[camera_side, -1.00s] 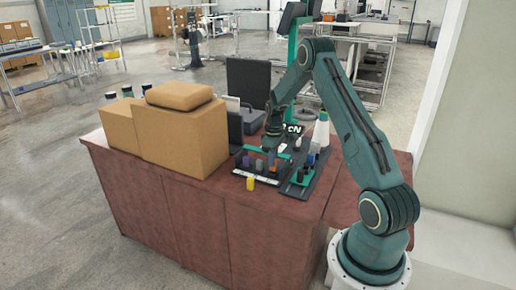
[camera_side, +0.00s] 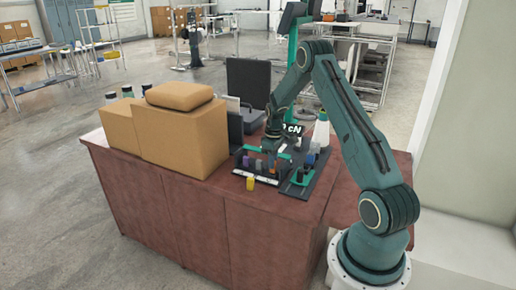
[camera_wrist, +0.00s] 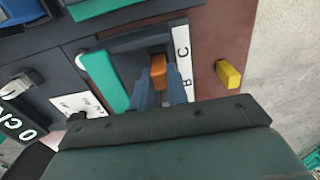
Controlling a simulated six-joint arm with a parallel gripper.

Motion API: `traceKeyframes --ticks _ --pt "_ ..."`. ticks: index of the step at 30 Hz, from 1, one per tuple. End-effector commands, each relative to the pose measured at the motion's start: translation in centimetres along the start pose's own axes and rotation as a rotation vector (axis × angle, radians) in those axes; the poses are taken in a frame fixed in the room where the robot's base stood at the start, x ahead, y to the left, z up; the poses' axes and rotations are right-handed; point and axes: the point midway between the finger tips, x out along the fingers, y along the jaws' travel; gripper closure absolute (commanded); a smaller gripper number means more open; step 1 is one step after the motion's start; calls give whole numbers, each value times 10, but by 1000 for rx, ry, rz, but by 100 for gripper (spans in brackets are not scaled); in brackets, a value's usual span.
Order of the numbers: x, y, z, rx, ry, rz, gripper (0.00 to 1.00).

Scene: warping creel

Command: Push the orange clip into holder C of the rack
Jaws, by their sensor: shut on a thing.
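The orange clip (camera_wrist: 158,73) is held between the fingertips of my gripper (camera_wrist: 160,80) in the wrist view. It is over the dark rack (camera_wrist: 126,57), close to the white label strip (camera_wrist: 181,55) that carries the letters B and C. The C is at the upper part of the strip, and the clip is nearer the B. My fingers hide the slots under them, so I cannot tell whether the clip touches a holder. In the side view my gripper (camera_side: 271,149) is low over the rack, and the clip is hard to make out there.
A yellow block (camera_wrist: 229,74) lies on the table beside the label strip; it also shows in the side view (camera_side: 250,184). A green bar (camera_wrist: 104,82) runs along the rack. Brown boxes (camera_side: 190,135) stand left, and a white cone (camera_side: 321,130) stands right of the rack.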

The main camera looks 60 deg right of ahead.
Motion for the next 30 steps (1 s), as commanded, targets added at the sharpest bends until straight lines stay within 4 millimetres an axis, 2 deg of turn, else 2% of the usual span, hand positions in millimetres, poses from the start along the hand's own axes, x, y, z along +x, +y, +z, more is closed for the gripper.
traceKeyframes --ticks 30 --pt "10 0 0 0 -1 -1 100"
